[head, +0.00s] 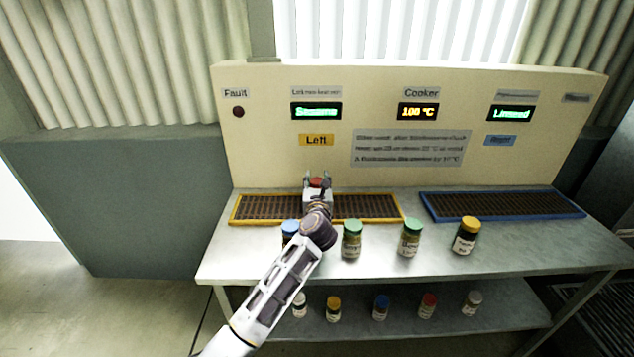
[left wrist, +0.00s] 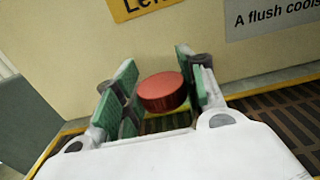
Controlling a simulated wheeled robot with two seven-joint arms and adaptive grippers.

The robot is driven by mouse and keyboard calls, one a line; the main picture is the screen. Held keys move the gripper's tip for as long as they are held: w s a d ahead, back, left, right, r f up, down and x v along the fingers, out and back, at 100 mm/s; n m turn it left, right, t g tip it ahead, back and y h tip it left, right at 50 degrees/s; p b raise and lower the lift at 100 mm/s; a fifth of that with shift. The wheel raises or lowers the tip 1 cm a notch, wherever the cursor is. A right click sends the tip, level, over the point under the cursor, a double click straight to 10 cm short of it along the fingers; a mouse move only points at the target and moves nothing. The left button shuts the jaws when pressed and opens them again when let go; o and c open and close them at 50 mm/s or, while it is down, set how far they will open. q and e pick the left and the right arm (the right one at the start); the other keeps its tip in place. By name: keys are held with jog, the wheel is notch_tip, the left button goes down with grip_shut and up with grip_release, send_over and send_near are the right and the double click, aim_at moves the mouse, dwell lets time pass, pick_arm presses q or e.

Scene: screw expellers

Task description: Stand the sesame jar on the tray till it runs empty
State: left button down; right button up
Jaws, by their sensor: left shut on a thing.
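My left gripper (head: 317,180) is at the yellow-framed left tray (head: 372,207), shut on a red-lidded jar (left wrist: 163,92). The red lid also shows between the fingers in the head view. The jar's body and label are mostly hidden, so I cannot tell whether it is the sesame jar or whether its base touches the tray. Left wrist view: green-padded fingers (left wrist: 158,95) flank the lid. The display above the left tray (head: 316,111) seems to read "Sesame". My right gripper is not in view.
A blue-lidded jar (head: 289,231) is partly behind my left arm. Two green-lidded jars (head: 352,240) (head: 410,239) and a yellow-lidded jar (head: 466,237) stand in front of the trays. A blue-framed tray (head: 505,205) at the right is empty. Several jars stand on the lower shelf (head: 500,335).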

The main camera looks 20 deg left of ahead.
pick_arm(q)
jog(key=c, duration=0.9)
grip_release()
jog(key=shift+f, duration=0.1)
jog(key=shift+o, duration=0.2)
jog(key=shift+s, duration=0.1)
jog(key=shift+s+d+p, duration=0.25)
jog(key=shift+s+p, duration=0.05)
jog(key=shift+s, duration=0.3)
jog(key=shift+s+d, duration=0.15)
jog(key=shift+s, duration=0.45)
jog(key=shift+p+v, duration=0.7)
jog(key=shift+v, duration=1.2)
jog(key=shift+p+v, duration=0.4)
jog(key=shift+v, duration=2.4)
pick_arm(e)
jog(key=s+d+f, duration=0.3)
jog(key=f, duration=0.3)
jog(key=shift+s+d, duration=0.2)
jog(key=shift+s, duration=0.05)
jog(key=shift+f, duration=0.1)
